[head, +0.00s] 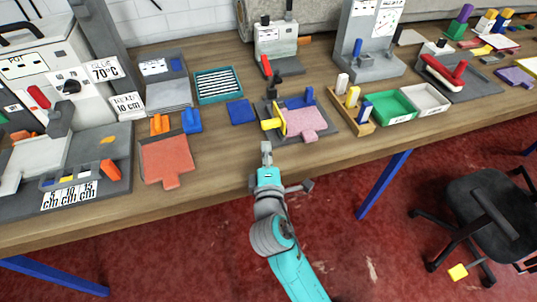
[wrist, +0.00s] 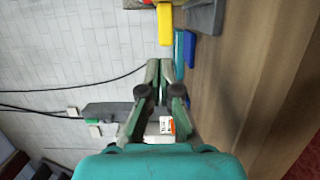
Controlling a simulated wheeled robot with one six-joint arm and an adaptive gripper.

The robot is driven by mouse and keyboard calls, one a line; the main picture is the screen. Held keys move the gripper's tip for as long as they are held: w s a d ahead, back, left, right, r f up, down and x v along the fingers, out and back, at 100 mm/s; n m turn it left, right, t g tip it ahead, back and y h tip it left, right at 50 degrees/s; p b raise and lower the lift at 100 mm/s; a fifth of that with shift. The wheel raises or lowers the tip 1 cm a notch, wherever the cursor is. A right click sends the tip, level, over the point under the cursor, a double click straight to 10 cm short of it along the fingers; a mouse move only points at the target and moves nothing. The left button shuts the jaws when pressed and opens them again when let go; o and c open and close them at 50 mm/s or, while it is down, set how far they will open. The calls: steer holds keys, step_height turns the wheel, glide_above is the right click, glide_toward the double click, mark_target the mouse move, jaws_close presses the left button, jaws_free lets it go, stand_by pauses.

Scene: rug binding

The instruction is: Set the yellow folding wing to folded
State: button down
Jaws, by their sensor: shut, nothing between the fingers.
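The yellow folding wing (head: 282,119) stands at the left edge of a pink piece (head: 301,121) on a small dark grey fixture (head: 328,125). It looks raised, with a yellow tab sticking out to the left; its exact angle is hard to tell. My gripper (head: 266,147) is shut and empty at the table's front edge, just in front of the wing and apart from it. In the wrist view my gripper (wrist: 163,68) points toward a yellow part (wrist: 165,25), likely the wing, with a gap between.
A blue block (head: 295,102) sits behind the pink piece. A dark upright post (head: 273,85) stands at the fixture's back. A blue square (head: 241,111) lies to the left. A wooden stand with pegs (head: 366,127) is to the right.

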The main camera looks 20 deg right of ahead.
mark_target(279, 123)
steer(key=x, duration=0.6)
steer(key=shift+w+d, duration=0.1)
steer(key=shift+d, duration=1.9)
